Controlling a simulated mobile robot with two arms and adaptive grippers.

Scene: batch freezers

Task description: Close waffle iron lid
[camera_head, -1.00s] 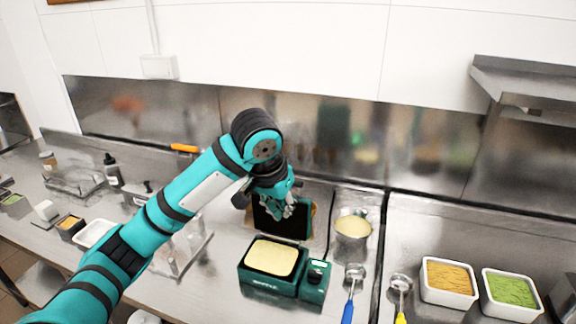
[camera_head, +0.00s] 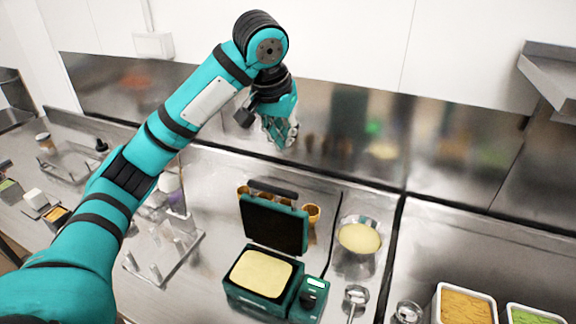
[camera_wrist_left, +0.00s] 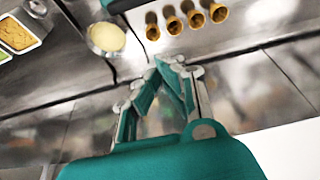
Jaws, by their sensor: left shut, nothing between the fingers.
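The green waffle iron (camera_head: 262,284) stands on the steel counter with pale batter on its lower plate. Its lid (camera_head: 273,223) is raised, roughly upright, with the dark inner plate facing the front. My left gripper (camera_head: 281,140) is shut and empty, above and behind the lid, apart from it, in front of the steel backsplash. In the left wrist view its fingertips (camera_wrist_left: 172,66) meet, with nothing between them. A piece of the green iron (camera_wrist_left: 120,4) shows at the top edge there. My right gripper is not in view.
Several waffle cones (camera_head: 312,212) stand behind the lid; they also show in the wrist view (camera_wrist_left: 173,23). A bowl of batter (camera_head: 360,238) stands right of the iron, with a ladle (camera_head: 356,295) in front. A clear rack (camera_head: 165,255) stands to the left. Food tubs (camera_head: 466,306) are at the right.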

